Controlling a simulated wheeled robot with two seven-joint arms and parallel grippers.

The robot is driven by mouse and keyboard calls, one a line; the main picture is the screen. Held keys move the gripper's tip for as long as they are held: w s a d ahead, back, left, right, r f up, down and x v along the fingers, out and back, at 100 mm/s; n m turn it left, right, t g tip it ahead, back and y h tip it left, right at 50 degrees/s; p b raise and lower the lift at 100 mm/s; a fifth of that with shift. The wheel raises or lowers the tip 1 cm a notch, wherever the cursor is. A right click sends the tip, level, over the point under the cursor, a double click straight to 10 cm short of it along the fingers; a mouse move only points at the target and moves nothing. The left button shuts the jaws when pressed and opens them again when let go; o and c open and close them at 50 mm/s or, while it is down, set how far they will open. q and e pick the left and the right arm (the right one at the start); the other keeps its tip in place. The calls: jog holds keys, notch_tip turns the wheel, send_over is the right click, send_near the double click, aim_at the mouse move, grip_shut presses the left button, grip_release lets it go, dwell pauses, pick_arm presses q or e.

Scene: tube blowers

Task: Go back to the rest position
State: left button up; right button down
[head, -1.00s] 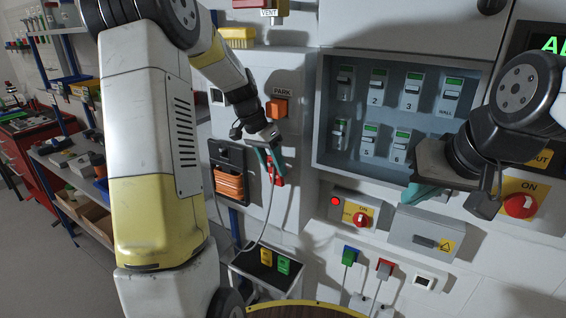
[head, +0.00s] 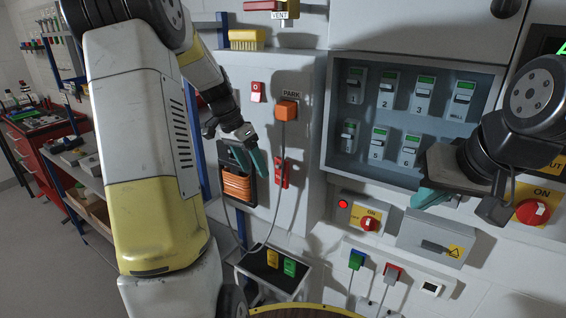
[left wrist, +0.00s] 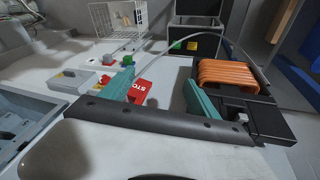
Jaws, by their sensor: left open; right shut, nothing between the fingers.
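My left gripper (head: 251,161) is in front of the grey wall panel, beside the orange cable coil (head: 238,186). Its teal fingers stand apart with nothing between them. In the left wrist view the left gripper (left wrist: 158,88) is open, with a red switch (left wrist: 139,91) showing beyond the gap and the orange coil (left wrist: 228,76) on the right. My right gripper (head: 428,196) is in front of the wall below the breaker box, with its teal fingers together and nothing held. An orange plug (head: 286,109) sits under the PARK label.
The breaker box (head: 325,120) is open with several switches inside. Below it are a red-knob switch box (head: 357,217) and a grey box (head: 425,240). A dark tray (head: 262,284) holds yellow and green tags. Shelves (head: 75,170) stand at the left.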

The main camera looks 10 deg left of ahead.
pick_arm(q)
jog(key=s+d+r+n+t, duration=0.2)
jog(key=s+d+r, duration=0.3)
jog(key=s, duration=0.6)
jog(key=s+d+r+n+t+y, duration=0.1)
jog(key=s+d+r+n+t, duration=0.2)
jog(key=s, duration=0.8)
notch_tip(320, 180, up, 3)
jog(key=shift+s+d+f+n, duration=0.1)
jog(key=shift+s+d+n, duration=0.35)
jog(key=shift+d, duration=0.4)
